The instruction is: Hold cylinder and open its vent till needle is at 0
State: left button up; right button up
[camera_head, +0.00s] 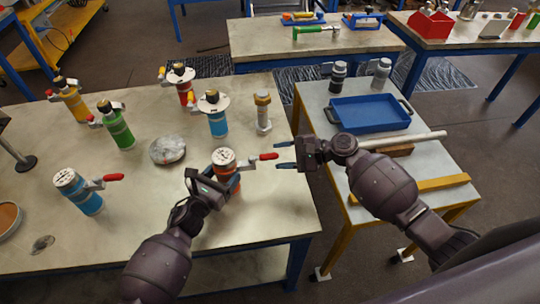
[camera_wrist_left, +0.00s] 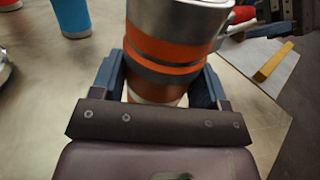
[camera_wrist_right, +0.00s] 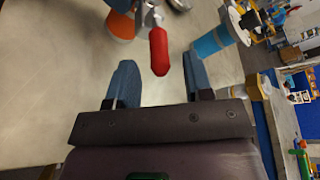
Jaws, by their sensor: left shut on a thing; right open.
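The orange cylinder (camera_head: 226,168) stands on the left table with a round pale dial on its silvery top; the needle is too small to read. Its vent lever has a red handle (camera_head: 268,156) pointing right. My left gripper (camera_head: 219,186) is shut around the cylinder's body; the left wrist view shows the orange body (camera_wrist_left: 165,50) between the fingers. My right gripper (camera_head: 281,155) is open just right of the red handle, its fingers apart. In the right wrist view the red handle (camera_wrist_right: 159,50) points in between the open fingertips, with nothing gripped.
Other cylinders stand on the same table: blue (camera_head: 85,195), green (camera_head: 119,130), yellow (camera_head: 73,103), red (camera_head: 185,92) and light blue (camera_head: 217,122). A grey flange (camera_head: 168,149) lies among them. A side table at right holds a blue tray (camera_head: 370,113).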

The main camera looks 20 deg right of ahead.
aim_at(270, 156)
jog(key=shift+x, duration=1.8)
jog(key=shift+c, duration=0.2)
grip_shut()
